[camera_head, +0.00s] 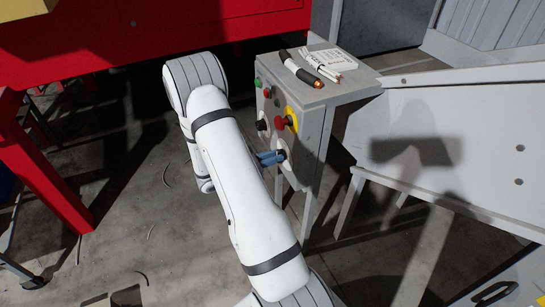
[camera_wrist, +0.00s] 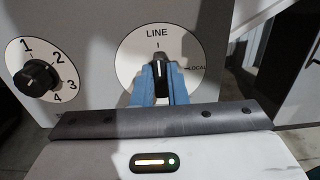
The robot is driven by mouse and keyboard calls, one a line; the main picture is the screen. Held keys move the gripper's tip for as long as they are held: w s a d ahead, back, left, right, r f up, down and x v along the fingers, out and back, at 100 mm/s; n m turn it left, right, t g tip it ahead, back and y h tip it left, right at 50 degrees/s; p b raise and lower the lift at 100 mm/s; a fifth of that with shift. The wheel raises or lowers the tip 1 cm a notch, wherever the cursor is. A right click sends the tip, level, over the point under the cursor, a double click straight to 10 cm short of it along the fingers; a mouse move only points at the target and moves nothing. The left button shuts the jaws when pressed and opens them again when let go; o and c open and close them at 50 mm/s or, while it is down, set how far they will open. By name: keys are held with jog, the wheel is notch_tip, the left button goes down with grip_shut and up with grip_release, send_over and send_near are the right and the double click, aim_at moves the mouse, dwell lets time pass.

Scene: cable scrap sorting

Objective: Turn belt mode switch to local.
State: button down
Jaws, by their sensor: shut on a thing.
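The belt mode switch (camera_wrist: 158,67) is a black knob on a round white plate marked LINE at the top and LOCAL at the right in the wrist view. Its white mark points up to LINE. My gripper (camera_wrist: 160,84) has its blue fingers shut on the knob, one on each side. In the head view my gripper (camera_head: 271,157) is at the lower part of the grey control box (camera_head: 318,125). The switch plate (camera_head: 283,150) shows there behind the fingers, and the knob itself is hidden.
A numbered knob (camera_wrist: 36,76) sits left of the switch. Above the switch are a red emergency button (camera_head: 283,122) on yellow and smaller buttons. A marker-like cable piece (camera_head: 300,68) and a paper (camera_head: 333,59) lie on the box top. A red frame (camera_head: 40,165) stands left.

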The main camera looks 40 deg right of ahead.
jog(key=shift+f, duration=0.1)
dwell(0.3)
jog(key=m+b, duration=1.2)
jog(key=b, duration=0.1)
jog(key=m+b, duration=0.5)
jog(key=b, duration=0.1)
jog(key=shift+s+a+f+m, duration=0.1)
jog(key=shift+s+f+m, duration=0.2)
jog(key=shift+f+m, duration=0.1)
jog(key=shift+r+b, duration=0.1)
jog(key=shift+b, duration=0.2)
jog(key=c, duration=1.5)
grip_release()
jog(key=shift+o, duration=0.2)
